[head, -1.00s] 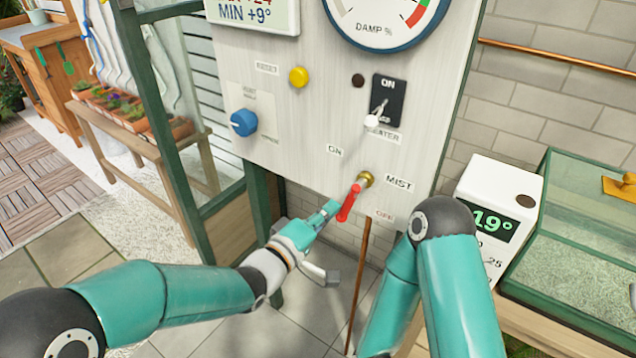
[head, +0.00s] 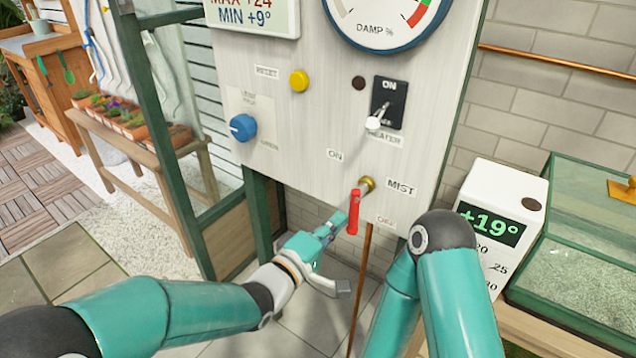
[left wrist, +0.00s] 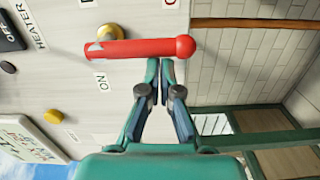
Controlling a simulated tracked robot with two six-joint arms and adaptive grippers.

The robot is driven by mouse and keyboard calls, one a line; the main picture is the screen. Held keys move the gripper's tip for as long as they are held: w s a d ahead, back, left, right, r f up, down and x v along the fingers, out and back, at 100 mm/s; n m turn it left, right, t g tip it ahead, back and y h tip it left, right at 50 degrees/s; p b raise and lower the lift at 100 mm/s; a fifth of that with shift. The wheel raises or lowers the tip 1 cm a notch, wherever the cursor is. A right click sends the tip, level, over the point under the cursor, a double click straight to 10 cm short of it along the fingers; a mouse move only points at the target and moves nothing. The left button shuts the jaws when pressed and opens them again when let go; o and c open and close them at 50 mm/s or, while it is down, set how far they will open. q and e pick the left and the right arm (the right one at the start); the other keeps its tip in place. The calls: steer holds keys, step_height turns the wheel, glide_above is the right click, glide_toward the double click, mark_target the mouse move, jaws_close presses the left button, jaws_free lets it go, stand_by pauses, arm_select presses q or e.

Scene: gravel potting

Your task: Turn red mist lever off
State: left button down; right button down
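The red mist lever (head: 353,212) hangs nearly straight down from its brass valve (head: 367,184) on the pale control panel. The ON label (head: 335,155) is to its upper left, and a red-lettered label, partly hard to read, is to its lower right. My left gripper (head: 340,220) is just left of the lever's lower part. In the left wrist view, the fingertips (left wrist: 160,64) are together and empty, at the side of the red lever (left wrist: 150,49); whether they touch it I cannot tell. My right arm shows in the head view, but its gripper does not.
Above the lever are a heater switch (head: 388,103), a yellow button (head: 299,80) and a blue knob (head: 243,127). A white thermometer box (head: 508,190) and a glass-covered case (head: 575,255) stand at right. A thin copper rod (head: 361,290) runs down below the valve.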

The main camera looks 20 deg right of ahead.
arm_select(q)
steer(key=shift+s+f, duration=0.1)
steer(key=shift+s, duration=0.05)
steer(key=v, duration=1.2)
steer(key=shift+w, duration=0.25)
steer(key=w+a+f+n+t+y+p, duration=0.1)
steer(key=w+a+f+n+y+p, duration=0.1)
steer(key=a+f+n+y+p, duration=0.3)
steer(key=w+a+f+p, duration=0.2)
steer(key=w+a, duration=0.1)
steer(key=a, duration=0.4)
steer(key=s+a+f+n+g+y+p, duration=0.1)
steer(key=s+a+f+g+y+p, duration=0.2)
steer(key=a+f, duration=0.5)
steer(key=s+a+f+m+g+y+p, duration=0.1)
steer(key=s+a+f+m+g, duration=0.1)
steer(key=s, duration=0.6)
steer(key=s+a+f+m+g+y+p, duration=0.1)
steer(key=s+a+f+m+g+y, duration=0.1)
steer(key=s+f+m+g, duration=0.2)
steer(key=s+f+m, duration=0.3)
steer(key=s+f, duration=0.1)
steer(key=s, duration=0.1)
steer(key=shift+s+f+g, duration=0.15)
steer(key=shift+f+g, duration=0.05)
steer(key=shift+g, duration=0.1)
